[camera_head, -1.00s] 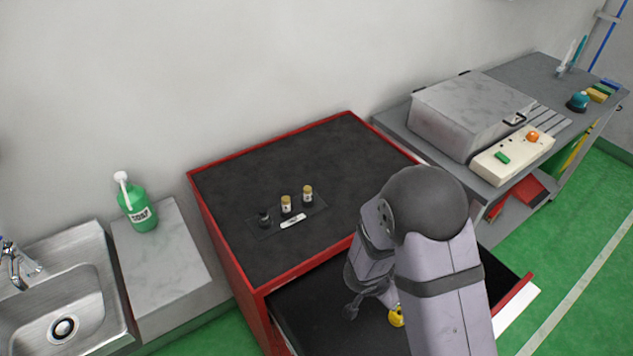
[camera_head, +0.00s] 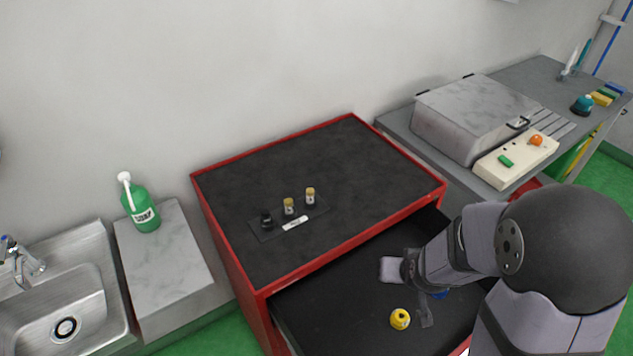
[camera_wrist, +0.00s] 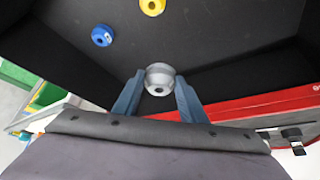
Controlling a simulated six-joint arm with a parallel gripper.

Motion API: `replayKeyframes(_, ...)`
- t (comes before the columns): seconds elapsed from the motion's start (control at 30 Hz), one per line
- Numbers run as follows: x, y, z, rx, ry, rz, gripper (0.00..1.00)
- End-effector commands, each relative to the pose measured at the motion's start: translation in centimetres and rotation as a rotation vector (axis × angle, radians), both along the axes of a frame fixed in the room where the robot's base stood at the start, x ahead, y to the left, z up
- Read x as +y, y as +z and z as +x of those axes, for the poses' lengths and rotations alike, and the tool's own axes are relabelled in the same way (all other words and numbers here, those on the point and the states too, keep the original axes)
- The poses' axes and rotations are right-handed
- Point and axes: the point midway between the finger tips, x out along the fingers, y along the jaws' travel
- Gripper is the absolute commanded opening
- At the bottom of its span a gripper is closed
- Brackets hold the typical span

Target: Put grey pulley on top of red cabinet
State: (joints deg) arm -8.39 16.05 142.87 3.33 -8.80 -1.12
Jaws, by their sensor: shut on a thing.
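The grey pulley (camera_wrist: 160,78) is between the two blue-grey fingers of my gripper (camera_wrist: 160,90) in the wrist view. The gripper is shut on it, over the dark inside of the open drawer. In the head view my arm reaches over the drawer (camera_head: 345,300) from the right, and the grey pulley cannot be made out there. The red cabinet (camera_head: 228,255) has a dark top with a red rim, above and behind the drawer.
A yellow pulley (camera_head: 400,319) and a blue pulley (camera_head: 440,294) lie in the drawer. A small plate (camera_head: 265,232) with several little items stands on the cabinet top; the top around it is clear. A sink and soap bottle (camera_head: 142,210) are left, a grey bench right.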

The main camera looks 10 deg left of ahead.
Motion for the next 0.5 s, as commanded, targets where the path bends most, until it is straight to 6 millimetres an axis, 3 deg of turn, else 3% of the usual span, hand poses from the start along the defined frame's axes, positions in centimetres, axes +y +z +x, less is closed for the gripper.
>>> replayKeyframes(0.1, -2.0, 2.4, 1.3, -0.009, -0.028, -0.009, 0.15)
replayKeyframes(0.33, -5.2, 5.4, 2.7, -0.004, -0.103, -0.012, 0.15)
replayKeyframes(0.5, -3.8, 5.7, 4.8, -0.001, -0.076, -0.009, 0.15)
